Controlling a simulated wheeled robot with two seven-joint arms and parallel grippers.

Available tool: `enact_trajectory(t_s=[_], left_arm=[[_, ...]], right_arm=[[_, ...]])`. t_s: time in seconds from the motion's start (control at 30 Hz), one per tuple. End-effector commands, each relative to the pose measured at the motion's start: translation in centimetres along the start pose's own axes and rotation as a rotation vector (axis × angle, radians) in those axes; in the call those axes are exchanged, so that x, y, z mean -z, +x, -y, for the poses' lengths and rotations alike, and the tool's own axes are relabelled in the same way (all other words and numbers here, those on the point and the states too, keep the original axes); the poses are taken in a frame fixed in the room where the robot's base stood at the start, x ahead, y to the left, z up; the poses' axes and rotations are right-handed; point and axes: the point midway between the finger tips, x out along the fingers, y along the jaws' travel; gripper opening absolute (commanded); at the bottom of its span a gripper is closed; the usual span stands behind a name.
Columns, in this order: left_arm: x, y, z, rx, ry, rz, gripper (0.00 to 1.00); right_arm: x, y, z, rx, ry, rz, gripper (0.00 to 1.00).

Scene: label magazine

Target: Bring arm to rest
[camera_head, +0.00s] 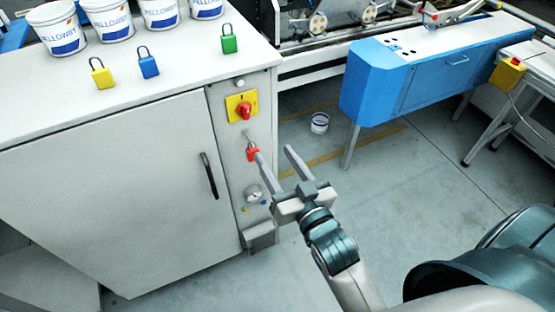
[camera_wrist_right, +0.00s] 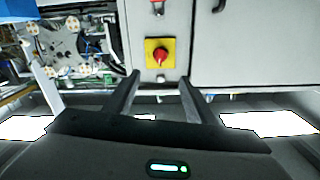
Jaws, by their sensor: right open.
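My right gripper (camera_head: 274,152) is open and empty in front of the cabinet's narrow side panel. One fingertip overlaps the red padlock (camera_head: 252,154) in the head view; I cannot tell whether they touch. The red padlock hangs on the panel below a yellow plate with a red rotary switch (camera_head: 244,111). In the right wrist view, the open fingers (camera_wrist_right: 158,78) frame empty space, with the switch (camera_wrist_right: 160,56) beyond them and a red item, likely the padlock, at the top edge (camera_wrist_right: 157,8). My left gripper is not in view.
The grey cabinet (camera_head: 120,165) has a black door handle (camera_head: 209,175) and a gauge (camera_head: 254,193). Yellow (camera_head: 102,77), blue (camera_head: 148,66) and green (camera_head: 229,43) padlocks and several white tubs stand on top. A blue machine (camera_head: 420,75) is at right. Floor between is mostly clear.

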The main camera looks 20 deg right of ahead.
Motion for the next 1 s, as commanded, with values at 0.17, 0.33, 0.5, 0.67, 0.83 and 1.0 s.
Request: enact_trajectory(t_s=[0.17, 0.33, 0.5, 0.67, 0.83, 1.0], left_arm=[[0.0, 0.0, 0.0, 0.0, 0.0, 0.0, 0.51], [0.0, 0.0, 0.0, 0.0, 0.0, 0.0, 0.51], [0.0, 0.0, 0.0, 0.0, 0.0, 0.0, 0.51], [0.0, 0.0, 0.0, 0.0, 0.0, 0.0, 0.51], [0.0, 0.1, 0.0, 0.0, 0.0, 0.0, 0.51], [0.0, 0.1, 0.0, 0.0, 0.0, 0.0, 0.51]], right_arm=[[0.0, 0.0, 0.0, 0.0, 0.0, 0.0, 0.5], [-0.2, 0.1, 0.0, 0.0, -0.001, 0.004, 0.5], [-2.9, 0.7, -0.2, 0.0, -0.01, 0.047, 0.5], [-9.1, 1.6, -0.6, 0.002, -0.033, 0.149, 0.5], [-19.1, 1.6, -1.6, 0.004, -0.069, 0.311, 0.5], [-29.6, -0.3, -3.0, 0.007, -0.106, 0.485, 0.5]])
